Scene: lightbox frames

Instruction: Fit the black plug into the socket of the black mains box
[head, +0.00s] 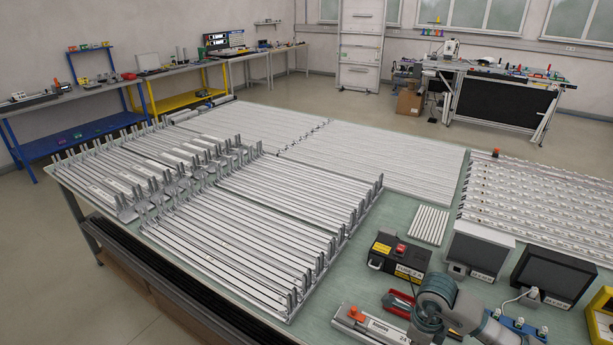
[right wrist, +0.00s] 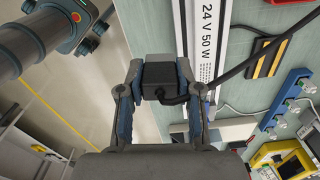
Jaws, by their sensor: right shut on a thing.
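The black mains box (head: 400,257) stands on the green bench in the head view, with a red switch on top and a yellow label. A pale fitting shows at its lower left; I cannot tell whether it is the socket. In the right wrist view my right gripper (right wrist: 160,85) is shut on the black plug (right wrist: 159,73), one finger on each side. A black cable leaves the plug to the right. In the head view my right arm is at the lower right, and the plug cannot be made out. My left gripper is in neither view.
Red-handled pliers (head: 398,303) lie just in front of the mains box. Aluminium profiles (head: 250,235) fill the bench to the left.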

